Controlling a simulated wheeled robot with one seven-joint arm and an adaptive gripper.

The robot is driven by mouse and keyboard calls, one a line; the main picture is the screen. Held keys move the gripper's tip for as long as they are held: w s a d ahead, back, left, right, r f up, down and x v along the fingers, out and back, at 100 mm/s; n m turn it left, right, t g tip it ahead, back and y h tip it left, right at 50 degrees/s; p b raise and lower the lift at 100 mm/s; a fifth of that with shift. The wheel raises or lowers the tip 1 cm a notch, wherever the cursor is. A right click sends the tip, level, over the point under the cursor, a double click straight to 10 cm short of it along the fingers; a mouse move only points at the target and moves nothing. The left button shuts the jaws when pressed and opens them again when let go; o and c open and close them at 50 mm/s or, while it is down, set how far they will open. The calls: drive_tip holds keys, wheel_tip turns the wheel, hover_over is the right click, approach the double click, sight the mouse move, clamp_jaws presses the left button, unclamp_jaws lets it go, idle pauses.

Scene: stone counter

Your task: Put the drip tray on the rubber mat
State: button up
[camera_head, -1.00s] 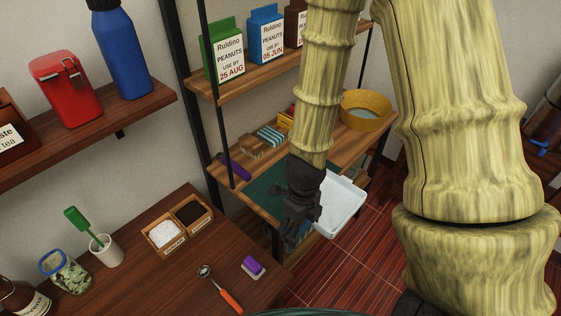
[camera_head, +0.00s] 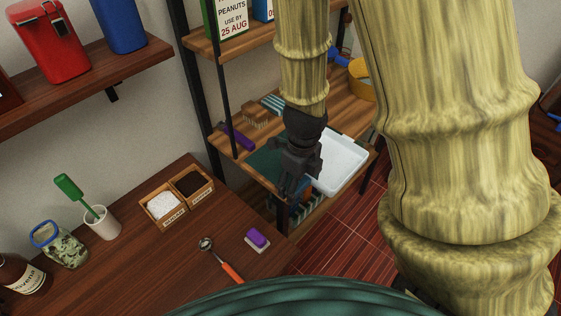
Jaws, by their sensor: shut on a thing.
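The drip tray (camera_head: 341,163) is a white, shallow rectangular tray at the right of my gripper, at the lower wooden shelf's right part. My gripper (camera_head: 288,194) is dark grey, points down, and is shut on the tray near its left side; the fingertips' contact is partly hidden by the gripper body. The rubber mat (camera_head: 262,162) is a dark green sheet on the same shelf, left of and behind my gripper. The gripper and tray cover part of the mat. I cannot tell whether the tray touches the shelf or overlaps the mat.
A purple object (camera_head: 237,136), a wooden brush (camera_head: 255,115) and a yellow bowl (camera_head: 361,78) are on the shelf. A black post (camera_head: 226,95) stands at its left. The nearer counter (camera_head: 150,245) holds a spoon (camera_head: 222,262), a purple sponge (camera_head: 257,238) and a condiment box (camera_head: 178,196).

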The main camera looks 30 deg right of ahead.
drive_tip(key=shift+w+d+b, duration=0.1)
drive_tip(key=shift+w+b, duration=0.1)
drive_tip(key=shift+b, duration=0.45)
drive_tip(key=w+p, duration=0.1)
drive_tip(key=w, duration=0.3)
drive_tip(key=w+d+p, duration=0.1)
drive_tip(key=w, duration=0.3)
drive_tip(key=w+d+f+p, duration=0.1)
drive_tip(key=w+p, duration=0.1)
drive_tip(key=w, duration=0.2)
drive_tip(key=shift+w, duration=0.4)
drive_tip(key=shift+w+f, duration=0.1)
drive_tip(key=shift+w, duration=0.05)
drive_tip(key=shift+f+p, duration=0.4)
drive_tip(key=shift+f, duration=1.4)
drive_tip(key=o, duration=1.4)
wheel_tip(320, 180, up, 12)
drive_tip(key=p, duration=1.2)
